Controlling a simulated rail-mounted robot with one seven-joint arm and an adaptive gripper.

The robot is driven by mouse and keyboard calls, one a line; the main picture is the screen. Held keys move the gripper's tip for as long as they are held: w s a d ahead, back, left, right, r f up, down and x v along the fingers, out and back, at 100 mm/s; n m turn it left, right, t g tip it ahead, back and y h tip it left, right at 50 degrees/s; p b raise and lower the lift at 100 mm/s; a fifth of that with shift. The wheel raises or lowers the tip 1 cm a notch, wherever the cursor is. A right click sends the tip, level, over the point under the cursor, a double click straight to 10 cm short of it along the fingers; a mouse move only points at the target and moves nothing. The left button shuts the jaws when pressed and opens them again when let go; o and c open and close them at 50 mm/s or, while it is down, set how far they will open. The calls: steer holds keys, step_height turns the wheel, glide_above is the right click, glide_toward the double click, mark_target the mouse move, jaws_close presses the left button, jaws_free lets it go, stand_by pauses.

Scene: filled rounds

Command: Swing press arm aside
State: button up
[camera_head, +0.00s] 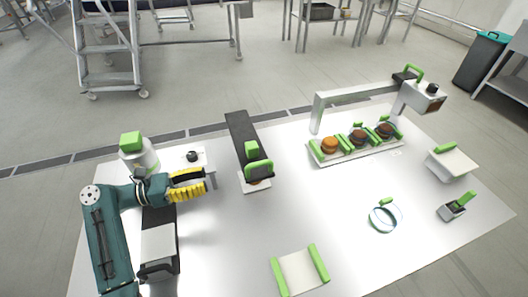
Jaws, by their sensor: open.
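What looks like the press arm (355,92) is a white beam at the back right. It runs from a post behind the tray to a blocky white head (422,97) with a dark end face. The beam passes behind and above a white tray (318,157) holding 3 brown filled rounds (358,138) between green-edged parts. My gripper (205,182), with yellow and black fingers, is open and empty at the left of the table, pointing right. It is far from the press arm.
A small white stand with a black knob (193,156) is close behind my gripper. A dark plate with a green-handled piece (258,172) stands to its right. A green-edged tray (300,270), a ring (384,218), a scoop-like tool (453,208) and a white block (452,163) lie forward and right.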

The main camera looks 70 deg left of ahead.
mark_target(257, 163)
steer(key=w+b, duration=0.1)
steer(key=w, duration=0.4)
steer(key=w+b, duration=0.2)
steer(key=w, duration=0.3)
steer(key=w+d+b, duration=0.1)
steer(key=w, duration=0.5)
steer(key=shift+d+r, duration=0.1)
steer(key=shift+s, duration=0.1)
jaws_close()
